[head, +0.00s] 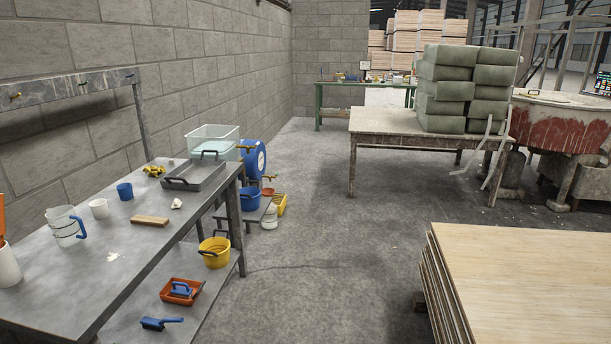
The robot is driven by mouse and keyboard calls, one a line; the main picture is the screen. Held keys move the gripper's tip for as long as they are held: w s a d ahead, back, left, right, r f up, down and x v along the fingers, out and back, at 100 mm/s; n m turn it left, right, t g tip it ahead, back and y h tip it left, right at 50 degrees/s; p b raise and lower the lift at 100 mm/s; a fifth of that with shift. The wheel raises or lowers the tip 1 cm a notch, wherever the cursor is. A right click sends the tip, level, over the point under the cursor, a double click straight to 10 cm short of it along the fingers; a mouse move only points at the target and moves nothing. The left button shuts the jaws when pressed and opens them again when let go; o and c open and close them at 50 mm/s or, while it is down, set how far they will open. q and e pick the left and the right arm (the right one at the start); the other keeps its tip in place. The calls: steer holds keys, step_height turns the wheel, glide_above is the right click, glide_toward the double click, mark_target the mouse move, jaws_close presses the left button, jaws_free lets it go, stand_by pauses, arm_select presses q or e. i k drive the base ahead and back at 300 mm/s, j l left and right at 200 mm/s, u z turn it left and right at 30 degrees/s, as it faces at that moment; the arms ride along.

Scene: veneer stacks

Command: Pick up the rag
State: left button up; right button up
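No thing in the head view is clearly recognisable as a rag. A small crumpled off-white object (177,204) lies on the grey workbench (104,292) at the left, but it is too small to tell if it is cloth. A small yellow and dark object (154,171) lies at the bench's far edge, and I cannot tell what it is. Neither of my grippers is in view.
On the workbench stand a clear jug (64,227), a white cup (99,208), a blue cup (125,191), a wooden block (150,221) and a grey tray (195,175). A veneer stack (530,275) is at right. The floor (315,240) between is clear.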

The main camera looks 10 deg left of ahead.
mark_target(154, 171)
steer(key=i, duration=1.7)
steer(key=i+u, duration=0.3)
steer(key=i, duration=0.15)
steer(key=i+l+u, duration=0.2)
steer(key=i+u, duration=0.15)
steer(key=i+l+u, duration=0.3)
steer(key=i, duration=0.15)
